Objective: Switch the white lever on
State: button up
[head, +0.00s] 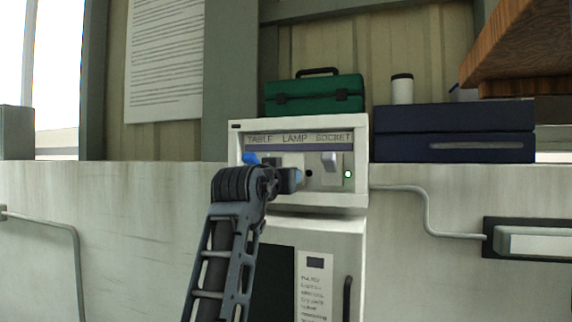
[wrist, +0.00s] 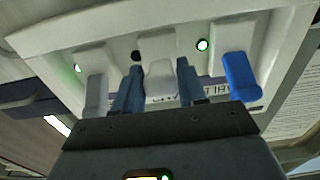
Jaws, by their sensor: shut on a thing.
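The white lever (wrist: 160,78) is the middle one of three on the panel. In the wrist view it sits between the two fingers of my gripper (wrist: 156,88), which is shut on it. The panel appears upside down there. The indicator (wrist: 137,57) beside the white lever is dark; it also shows dark in the head view (head: 309,173). In the head view my gripper (head: 296,178) reaches the front of the switch box (head: 300,126) and hides the white lever. I cannot tell the lever's exact tilt.
A blue lever (wrist: 241,76) and a grey lever (wrist: 96,95) flank the white one closely, each with a lit green indicator. The panel reads TABLE, LAMP, SOCKET.

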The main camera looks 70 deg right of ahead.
notch_tip(320, 180, up, 4)
jog(key=y+p, duration=0.5)
jog(key=p, duration=0.4)
jog(key=shift+f, duration=0.1)
jog(key=y+p, duration=0.1)
jog(key=p, duration=0.2)
jog(key=shift+d+r+y+p, duration=0.15)
jog(key=shift+r+y+p, duration=0.15)
jog(key=shift+y, duration=0.1)
jog(key=shift+d+y+p, duration=0.1)
jog(key=shift+y+p, duration=0.4)
jog(key=shift+p, duration=0.3)
jog(key=shift+f, duration=0.1)
jog(key=o, duration=1)
jog(key=shift+b+v, duration=0.6)
jog(key=shift+v, duration=3.25)
jog(key=shift+w, duration=0.15)
